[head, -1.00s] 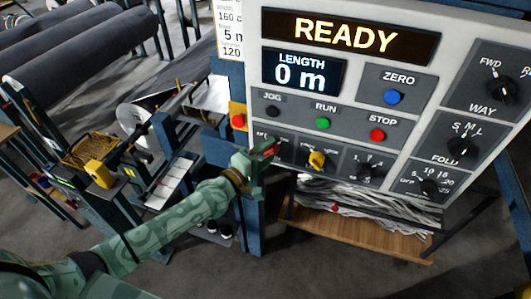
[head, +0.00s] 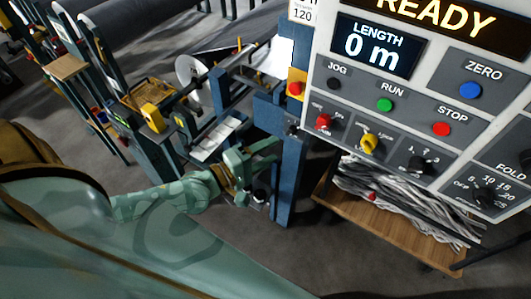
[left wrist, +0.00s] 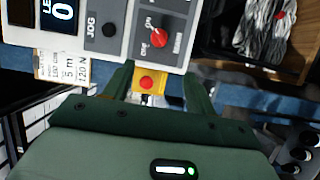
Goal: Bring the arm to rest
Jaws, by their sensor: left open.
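My left arm reaches in from the left of the head view, with the left gripper (head: 262,160) in front of the blue post and left of the control panel. In the left wrist view the two fingers of the left gripper (left wrist: 158,82) stand apart with nothing held between them. The panel (left wrist: 128,52) lies beyond the fingertips, and a red button on a yellow box (left wrist: 151,73) shows between the fingers. In the head view the panel's red knob (head: 323,121) is clear of the gripper. My right gripper is not in view.
The control panel (head: 400,127) reads READY and 0 m. Below it a wooden shelf (head: 400,232) carries grey strips. The blue post (head: 291,180) stands close to the gripper. Machine frames and grey rolls (head: 148,27) fill the back left. Grey floor shows below.

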